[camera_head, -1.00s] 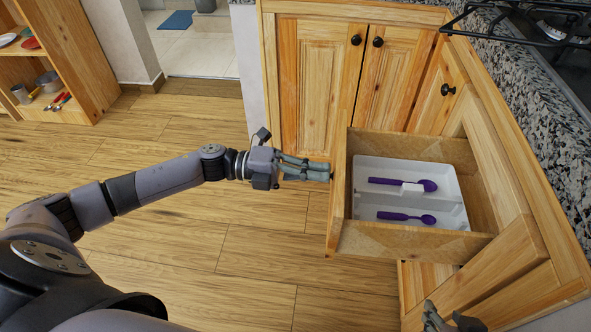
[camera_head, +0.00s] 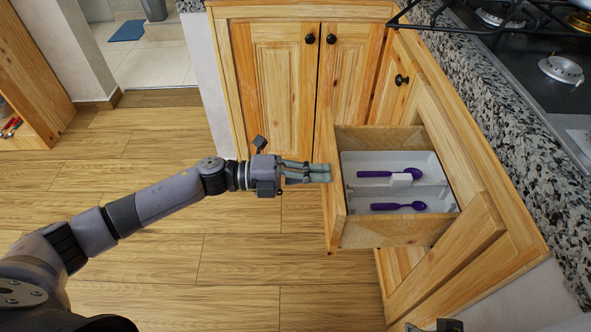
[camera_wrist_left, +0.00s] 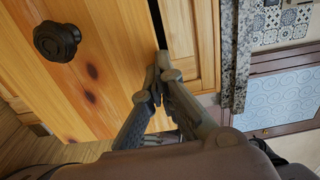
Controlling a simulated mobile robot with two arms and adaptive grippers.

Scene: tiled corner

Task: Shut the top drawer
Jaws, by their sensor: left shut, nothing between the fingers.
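The top drawer (camera_head: 391,233) is a light wooden drawer, part way out of the cabinet on the right. Inside it a pale tray (camera_head: 354,161) holds two purple spoons, one (camera_head: 390,174) farther and one (camera_head: 399,207) nearer. My left gripper (camera_head: 328,172) is shut and empty, its fingertips at the outer face of the drawer front. In the left wrist view the shut fingers (camera_wrist_left: 163,68) meet the wooden panel near its edge, beside a black round knob (camera_wrist_left: 57,41). My right gripper (camera_head: 437,326) barely shows at the bottom edge; its fingers are hidden.
A granite counter (camera_head: 500,135) with a gas hob (camera_head: 562,70) runs above the cabinet. Closed cabinet doors (camera_head: 275,85) with black knobs stand behind the drawer. A wooden shelf (camera_head: 35,80) is at the far left. The wooden floor (camera_head: 150,160) between is clear.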

